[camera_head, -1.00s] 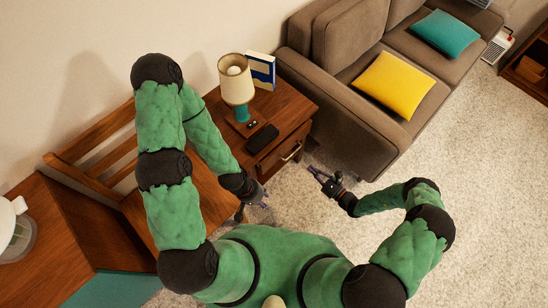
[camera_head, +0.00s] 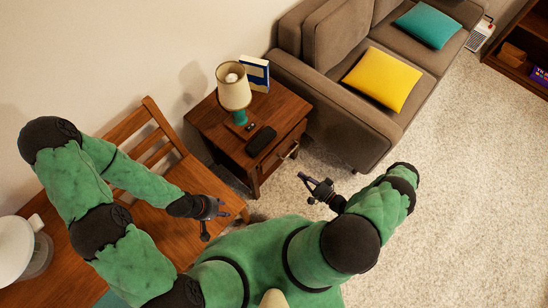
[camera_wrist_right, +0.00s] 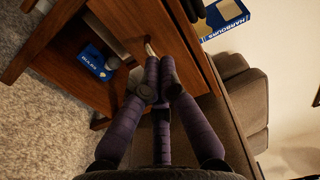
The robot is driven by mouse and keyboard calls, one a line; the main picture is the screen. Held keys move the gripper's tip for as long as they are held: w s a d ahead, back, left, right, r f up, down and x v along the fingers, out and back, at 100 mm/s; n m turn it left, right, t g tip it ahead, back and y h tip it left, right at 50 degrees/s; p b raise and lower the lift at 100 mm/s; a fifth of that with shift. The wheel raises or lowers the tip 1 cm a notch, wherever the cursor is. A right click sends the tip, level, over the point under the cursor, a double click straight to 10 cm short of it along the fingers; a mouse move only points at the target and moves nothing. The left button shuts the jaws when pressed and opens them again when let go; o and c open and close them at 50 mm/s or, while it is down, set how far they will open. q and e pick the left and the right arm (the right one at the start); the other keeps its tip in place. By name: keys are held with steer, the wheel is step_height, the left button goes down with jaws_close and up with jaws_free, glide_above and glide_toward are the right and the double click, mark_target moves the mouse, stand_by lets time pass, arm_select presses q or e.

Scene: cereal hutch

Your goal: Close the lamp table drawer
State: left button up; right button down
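The lamp table (camera_head: 215,128) is a dark wooden side table beside the sofa. Its drawer (camera_head: 277,155) has a pale bar handle (camera_head: 290,150) on the front facing the rug. How far the drawer stands out is hard to tell. My right gripper (camera_head: 309,180) is in front of the drawer, apart from the handle in the head view. In the right wrist view its purple fingers (camera_wrist_right: 160,65) come together and overlap the handle (camera_wrist_right: 149,47); nothing shows between them. My left gripper (camera_head: 221,207) is over the chair, away from the table; its finger opening is unclear.
A lamp (camera_head: 235,90), a blue book (camera_head: 255,73) and a dark case (camera_head: 260,139) are on the tabletop. A blue box (camera_wrist_right: 97,62) lies on the lower shelf. The sofa (camera_head: 340,120) flanks the table. A wooden chair (camera_head: 150,205) is left. The rug in front is clear.

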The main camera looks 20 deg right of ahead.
mark_target(276, 154)
steer(key=b+x, duration=0.2)
steer(key=x, duration=1)
steer(key=shift+a+f, duration=0.1)
steer(key=shift+a, duration=0.05)
steer(key=shift+w+a, duration=0.2)
steer(key=shift+w, duration=0.35)
steer(key=x, duration=0.4)
steer(key=shift+w+a, duration=0.1)
steer(key=shift+w, duration=0.1)
steer(key=shift+b, duration=0.3)
